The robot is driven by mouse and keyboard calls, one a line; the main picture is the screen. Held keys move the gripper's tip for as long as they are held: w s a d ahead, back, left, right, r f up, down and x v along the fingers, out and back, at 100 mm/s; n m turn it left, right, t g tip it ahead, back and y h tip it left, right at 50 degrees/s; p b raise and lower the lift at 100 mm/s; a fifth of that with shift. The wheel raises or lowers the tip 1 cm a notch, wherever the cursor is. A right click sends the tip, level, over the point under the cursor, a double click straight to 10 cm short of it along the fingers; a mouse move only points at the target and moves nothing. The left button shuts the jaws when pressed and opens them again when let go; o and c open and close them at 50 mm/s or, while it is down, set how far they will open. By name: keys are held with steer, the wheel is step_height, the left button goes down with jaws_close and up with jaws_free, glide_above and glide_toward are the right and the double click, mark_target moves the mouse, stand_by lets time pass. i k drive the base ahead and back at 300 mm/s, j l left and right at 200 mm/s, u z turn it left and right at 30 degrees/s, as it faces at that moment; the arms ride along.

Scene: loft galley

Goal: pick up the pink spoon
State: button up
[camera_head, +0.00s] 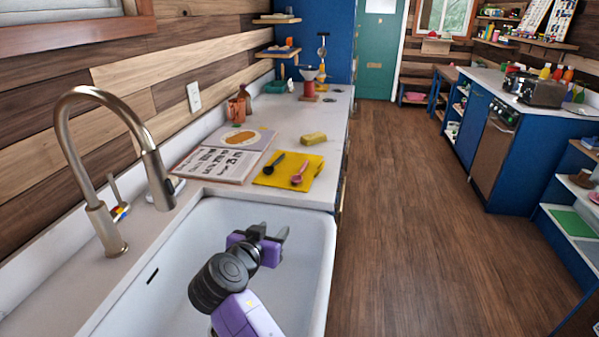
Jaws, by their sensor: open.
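The pink spoon (300,172) lies on a yellow cloth (286,184) on the counter just beyond the sink. A black spoon-like utensil (274,164) lies beside it to the left on the same cloth. My gripper (272,234) is over the white sink basin, nearer to me than the cloth and apart from the pink spoon. Its two grey fingers point up and away from me. They are open, with nothing seen between them.
The white sink (317,240) has a tall curved faucet (110,170) on its left. An open book (215,163) lies left of the cloth, and a yellow sponge (313,138) lies behind it. Wooden floor (420,200) is clear at right.

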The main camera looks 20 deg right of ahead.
mark_target(296, 178)
steer(key=i+l, duration=0.8)
steer(key=l, duration=0.1)
